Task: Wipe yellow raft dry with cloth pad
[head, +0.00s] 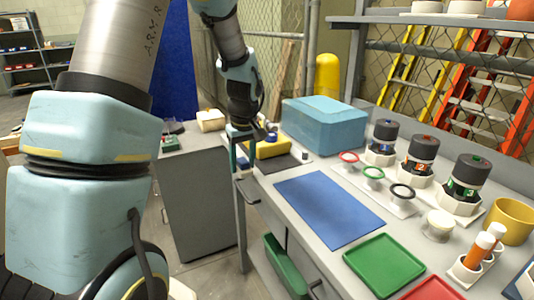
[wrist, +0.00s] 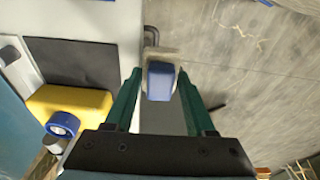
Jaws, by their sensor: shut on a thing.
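My gripper (head: 241,160) is at the left edge of the grey bench, left of the yellow raft (head: 272,148). In the wrist view my gripper (wrist: 158,74) has its two green fingers shut on the cloth pad (wrist: 160,82), a blue block with a beige edge. The pad shows against the floor, just beyond the bench edge. Whether the raft is wet cannot be told.
A dark mat (wrist: 85,62) lies by the raft. A blue box (head: 325,125) stands behind it. A blue mat (head: 330,208), a green tray (head: 386,264), coloured rings and several numbered thrusters (head: 420,158) are to the right. A grey cabinet (head: 195,205) stands left.

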